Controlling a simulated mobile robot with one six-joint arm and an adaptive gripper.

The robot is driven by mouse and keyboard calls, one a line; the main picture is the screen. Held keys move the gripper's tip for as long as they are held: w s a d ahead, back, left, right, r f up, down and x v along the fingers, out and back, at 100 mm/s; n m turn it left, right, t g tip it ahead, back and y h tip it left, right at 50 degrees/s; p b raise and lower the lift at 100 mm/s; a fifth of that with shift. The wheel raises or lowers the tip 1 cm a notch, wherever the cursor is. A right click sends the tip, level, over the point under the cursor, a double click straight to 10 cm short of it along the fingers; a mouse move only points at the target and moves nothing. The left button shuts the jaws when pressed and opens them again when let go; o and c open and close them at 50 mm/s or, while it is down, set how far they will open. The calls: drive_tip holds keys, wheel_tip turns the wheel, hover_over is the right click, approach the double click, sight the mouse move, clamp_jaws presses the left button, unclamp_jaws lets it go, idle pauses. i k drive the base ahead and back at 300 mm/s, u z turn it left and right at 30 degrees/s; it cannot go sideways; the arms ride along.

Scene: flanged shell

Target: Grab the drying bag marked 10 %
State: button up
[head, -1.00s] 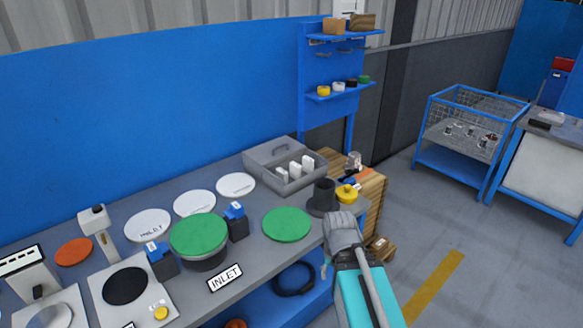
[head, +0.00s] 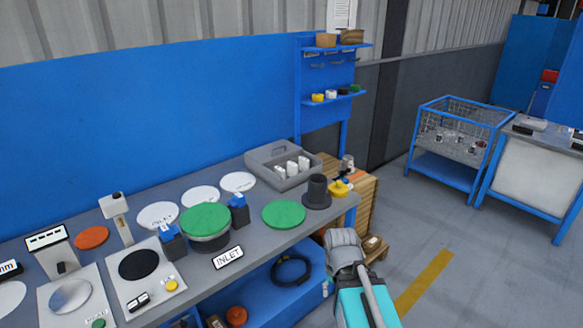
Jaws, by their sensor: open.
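Several small white bags (head: 291,168) stand in a grey open box (head: 262,165) at the back right of the workbench. They look like the drying bags, but any marking on them is too small to read, so I cannot tell which is marked 10 %. My gripper (head: 341,238) is in the lower right of the head view, in front of the bench's right end. It is apart from the box and the bags, and nothing shows in it. Its fingertips are not clearly visible.
A dark flanged cylinder (head: 317,192) and a yellow item (head: 340,188) stand at the bench's right end, between my gripper and the box. A green disc (head: 284,214) lies left of them. A wooden crate (head: 368,205) stands beyond the bench.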

sight(293, 168)
drive_tip(key=z, duration=0.3)
drive_tip(key=i, duration=1.3)
drive_tip(key=u, duration=0.5)
